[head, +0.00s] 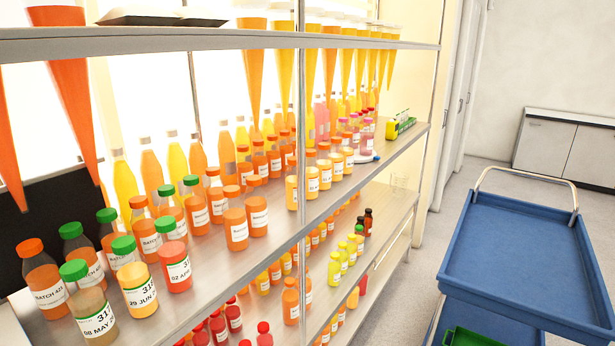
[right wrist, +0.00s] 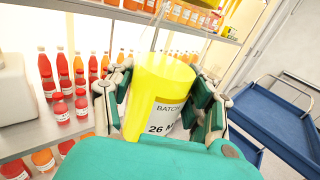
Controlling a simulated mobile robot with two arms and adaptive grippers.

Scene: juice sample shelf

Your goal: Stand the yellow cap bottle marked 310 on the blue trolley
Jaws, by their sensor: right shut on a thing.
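In the right wrist view, my right gripper (right wrist: 160,98) is shut on a yellow bottle (right wrist: 148,112), with green finger pads on both sides of it. Neither gripper shows in the head view, and my left gripper is in no view.
A metal shelf (head: 355,178) crowded with juice bottles fills the left of the head view. Its upright post (head: 301,120) and upper board (head: 200,39) are close. Floor shows between shelf and trolley. A green crate (head: 470,337) sits low on the trolley.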

